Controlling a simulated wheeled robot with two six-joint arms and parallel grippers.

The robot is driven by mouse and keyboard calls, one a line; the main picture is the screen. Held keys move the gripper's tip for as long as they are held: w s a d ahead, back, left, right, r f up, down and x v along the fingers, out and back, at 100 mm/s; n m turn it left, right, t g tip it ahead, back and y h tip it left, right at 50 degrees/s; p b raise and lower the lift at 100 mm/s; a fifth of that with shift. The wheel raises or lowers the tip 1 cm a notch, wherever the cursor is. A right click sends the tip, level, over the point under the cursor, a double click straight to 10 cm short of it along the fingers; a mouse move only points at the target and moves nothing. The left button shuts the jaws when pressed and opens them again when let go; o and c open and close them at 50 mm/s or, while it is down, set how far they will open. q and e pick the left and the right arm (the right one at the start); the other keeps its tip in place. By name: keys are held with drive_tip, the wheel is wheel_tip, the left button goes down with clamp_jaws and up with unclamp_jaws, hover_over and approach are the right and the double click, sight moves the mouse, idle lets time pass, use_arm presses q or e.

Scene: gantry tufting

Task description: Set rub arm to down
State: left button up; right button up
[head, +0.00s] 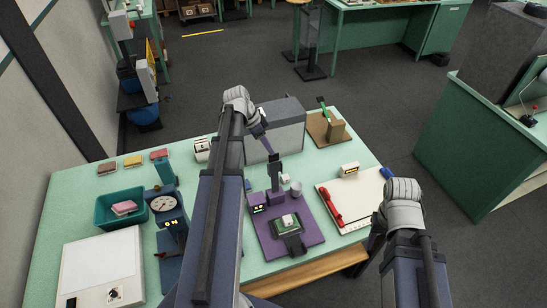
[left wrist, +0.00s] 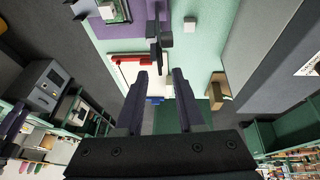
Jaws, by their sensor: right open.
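The purple rub tester (head: 310,230) sits at the front middle of the mint table, with a green and white sample on its bed (head: 287,222). Its rub arm (head: 276,180) stands raised, with a dark crosspiece at its top. In the left wrist view the rub arm (left wrist: 157,40) shows just beyond my fingertips. My left gripper (head: 266,143) is above and behind the tester, close to the arm's top. In the wrist view its two fingers (left wrist: 160,74) are apart with nothing held. My right gripper (head: 373,240) is open and empty off the table's right front edge.
A grey box (head: 283,130) stands behind the tester. A white board with a red handle (head: 331,206) lies to its right. A dial gauge (head: 163,203), a teal bin (head: 107,212) and a white panel (head: 88,265) are on the left.

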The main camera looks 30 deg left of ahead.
use_arm(q)
drive_tip(key=b+x, duration=0.4)
drive_tip(key=x, duration=0.1)
drive_tip(key=shift+d+f, duration=0.1)
drive_tip(key=shift+f, duration=0.05)
drive_tip(key=shift+c, duration=0.4)
clamp_jaws()
idle(0.9)
